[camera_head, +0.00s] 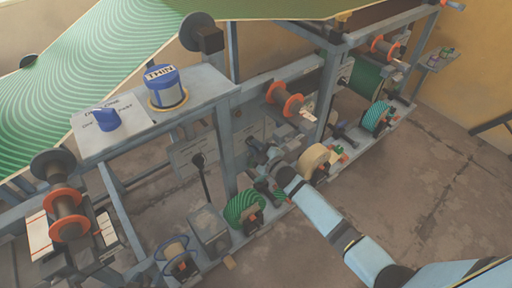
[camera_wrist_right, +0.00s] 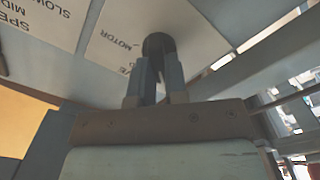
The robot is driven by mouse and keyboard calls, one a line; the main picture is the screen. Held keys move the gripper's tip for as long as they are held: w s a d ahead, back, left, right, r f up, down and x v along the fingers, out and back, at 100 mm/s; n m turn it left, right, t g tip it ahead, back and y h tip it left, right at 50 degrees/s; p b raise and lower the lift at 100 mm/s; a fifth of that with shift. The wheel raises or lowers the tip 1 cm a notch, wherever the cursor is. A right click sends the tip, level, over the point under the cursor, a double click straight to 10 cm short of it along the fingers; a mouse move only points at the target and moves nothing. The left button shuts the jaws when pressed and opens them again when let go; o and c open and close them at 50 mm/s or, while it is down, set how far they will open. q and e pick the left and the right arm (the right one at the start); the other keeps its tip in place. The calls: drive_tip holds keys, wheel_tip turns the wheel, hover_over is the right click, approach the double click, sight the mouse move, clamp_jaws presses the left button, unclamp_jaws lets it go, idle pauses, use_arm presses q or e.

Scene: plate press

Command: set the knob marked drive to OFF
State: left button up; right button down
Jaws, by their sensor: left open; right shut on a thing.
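In the right wrist view, a dark knob (camera_wrist_right: 158,43) stands out from a pale label plate (camera_wrist_right: 122,32) lettered "MOTOR" and a partly hidden word ending in "VE". My right gripper (camera_wrist_right: 160,70) has its two fingers closed on either side of this knob. No OFF mark is readable, and the knob's setting cannot be told. In the head view, my right arm reaches in from the lower right and my right gripper (camera_head: 254,147) is at the machine's side panel, where the knob is hidden. My left gripper is in neither view.
Another plate (camera_wrist_right: 48,15) lettered "SLOW" and "MID" lies beside it. In the head view, a blue knob (camera_head: 107,120) and a blue-topped round can (camera_head: 166,88) sit on the upper shelf. A black lever (camera_head: 200,170), green rolls (camera_head: 243,210) and spools (camera_head: 285,98) crowd the frame.

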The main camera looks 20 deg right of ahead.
drive_tip(key=shift+n, duration=1.1)
drive_tip(key=c, duration=1.1)
unclamp_jaws()
drive_tip(key=shift+c, duration=0.2)
drive_tip(key=v, duration=1.4)
drive_tip(key=shift+p, duration=0.45)
drive_tip(key=shift+w, duration=0.1)
